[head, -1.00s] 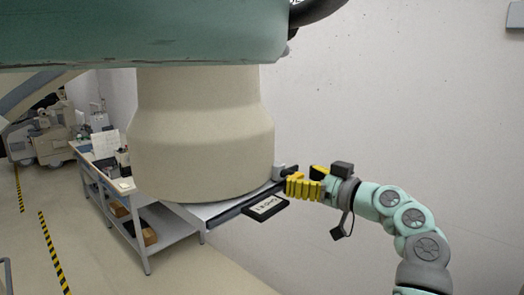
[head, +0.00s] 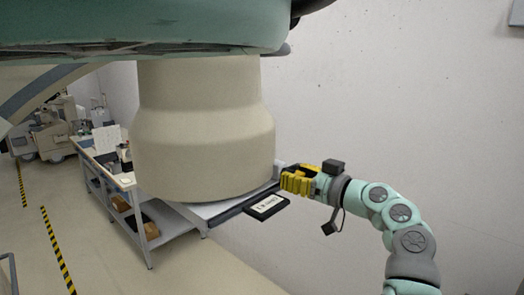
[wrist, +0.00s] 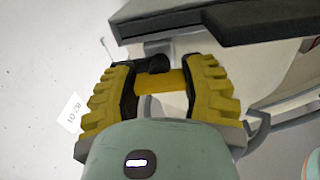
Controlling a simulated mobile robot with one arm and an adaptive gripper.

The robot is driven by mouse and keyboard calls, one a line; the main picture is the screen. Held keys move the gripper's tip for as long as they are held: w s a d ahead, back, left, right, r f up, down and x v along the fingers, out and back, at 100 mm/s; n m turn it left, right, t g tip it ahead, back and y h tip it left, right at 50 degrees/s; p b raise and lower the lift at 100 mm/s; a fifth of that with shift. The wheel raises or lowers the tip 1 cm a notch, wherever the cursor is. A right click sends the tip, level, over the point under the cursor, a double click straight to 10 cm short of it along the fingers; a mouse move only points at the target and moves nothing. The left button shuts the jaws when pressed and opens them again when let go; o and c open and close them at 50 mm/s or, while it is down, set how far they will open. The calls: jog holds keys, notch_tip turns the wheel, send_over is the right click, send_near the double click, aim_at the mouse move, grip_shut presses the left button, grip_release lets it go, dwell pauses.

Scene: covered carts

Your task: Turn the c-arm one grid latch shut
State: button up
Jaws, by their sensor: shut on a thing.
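The c-arm's large cream housing (head: 205,130) hangs at centre in the head view, with a flat grid tray (head: 225,214) under it. A dark tag with a pale label (head: 267,206) sticks out from the tray's front edge; its writing is too small to read. My gripper (head: 286,181) is at the tray's right corner, its yellow fingers shut on the latch, which they hide in the head view. In the wrist view, the latch's dark rounded knob (wrist: 157,64) shows between the two fingertips (wrist: 160,72), close to the tray's dark edge (wrist: 165,24).
A grey bench (head: 150,225) with papers and boxes stands behind the housing at left. The teal c-arm body (head: 150,30) overhangs the top. A bare wall (head: 400,90) lies behind my arm, and open floor lies at lower left.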

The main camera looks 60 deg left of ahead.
jog(key=c, duration=0.4)
jog(key=shift+c, duration=0.2)
jog(key=shift+f+b, duration=0.15)
jog(key=shift+b, duration=0.75)
jog(key=m+b, duration=0.2)
jog(key=b, duration=0.1)
jog(key=shift+d+f+b, duration=0.1)
jog(key=shift+b, duration=0.3)
jog(key=m+b, duration=0.2)
jog(key=m, duration=0.1)
jog(key=shift+m+b, duration=0.3)
jog(key=shift+m, duration=0.1)
jog(key=m, duration=0.3)
jog(key=m+b, duration=0.1)
jog(key=m, duration=0.1)
jog(key=shift+r+m, duration=0.3)
jog(key=m+p, duration=0.1)
jog(key=m, duration=0.3)
jog(key=shift+m+p, duration=0.3)
jog(key=shift+m, duration=0.6)
